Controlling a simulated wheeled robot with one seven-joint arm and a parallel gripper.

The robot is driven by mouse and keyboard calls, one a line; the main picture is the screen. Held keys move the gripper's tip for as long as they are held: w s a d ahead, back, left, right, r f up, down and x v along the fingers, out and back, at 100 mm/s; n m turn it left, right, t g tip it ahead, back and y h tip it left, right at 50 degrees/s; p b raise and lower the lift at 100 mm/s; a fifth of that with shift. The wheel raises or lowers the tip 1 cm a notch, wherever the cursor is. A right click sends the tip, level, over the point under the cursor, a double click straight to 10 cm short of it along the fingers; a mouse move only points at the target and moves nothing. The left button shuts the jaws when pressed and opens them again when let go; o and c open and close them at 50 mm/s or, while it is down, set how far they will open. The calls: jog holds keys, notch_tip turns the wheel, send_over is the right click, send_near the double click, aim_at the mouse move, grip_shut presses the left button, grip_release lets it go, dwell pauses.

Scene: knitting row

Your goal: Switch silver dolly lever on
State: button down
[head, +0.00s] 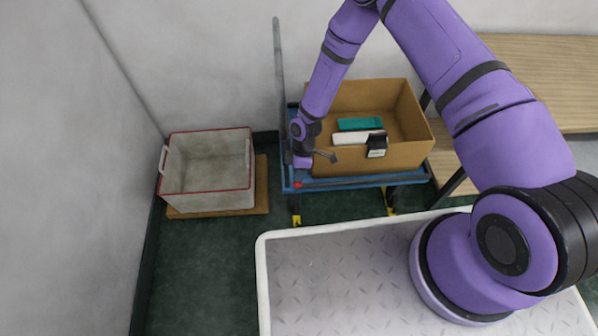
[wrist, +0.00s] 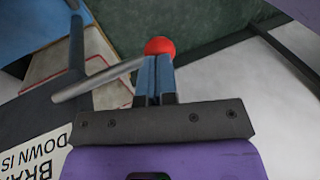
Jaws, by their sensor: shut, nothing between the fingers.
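The dolly (head: 350,183) is a blue wheeled platform with a tall grey pole. Its lever shows in the wrist view as a silver rod (wrist: 90,83) with a red ball knob (wrist: 159,46); the join between rod and knob is hidden behind my fingertips. In the head view the red knob (head: 298,185) sits at the dolly's front left corner. My gripper (wrist: 156,62) is shut and empty, its fingertips right at the knob; I cannot tell whether they touch it. In the head view my gripper (head: 302,163) points down just above the knob.
A cardboard box (head: 375,158) on the dolly holds a teal item, a white item and a dark one, close right of my gripper. A grey crate (head: 208,190) with a red rim stands left. A partly visible label (wrist: 45,150) reads "BRA… DOWN IS". A wooden bench (head: 540,75) is at right.

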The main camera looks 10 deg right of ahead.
jog(key=shift+f, duration=0.15)
jog(key=shift+s+f, duration=0.2)
jog(key=shift+f, duration=0.5)
jog(key=t, duration=0.1)
jog(key=f+t, duration=0.1)
jog(key=shift+s+a+t, duration=0.1)
jog(key=shift+s+t, duration=0.1)
jog(key=shift+t, duration=0.2)
jog(key=shift+w+f+t, duration=0.15)
jog(key=shift+f+t, duration=1.45)
jog(key=shift+f, duration=0.15)
jog(key=shift+w+f+n+t, duration=0.1)
jog(key=shift+w+f+t, duration=0.2)
jog(key=shift+f+t, duration=0.3)
jog(key=shift+w+f+n+t, duration=0.1)
jog(key=shift+w+f+t, duration=0.25)
jog(key=shift+f, duration=0.35)
jog(key=shift+w+f+n+t, duration=0.1)
jog(key=shift+w+f+t, duration=0.15)
jog(key=shift+f+t, duration=0.35)
jog(key=shift+f, duration=0.15)
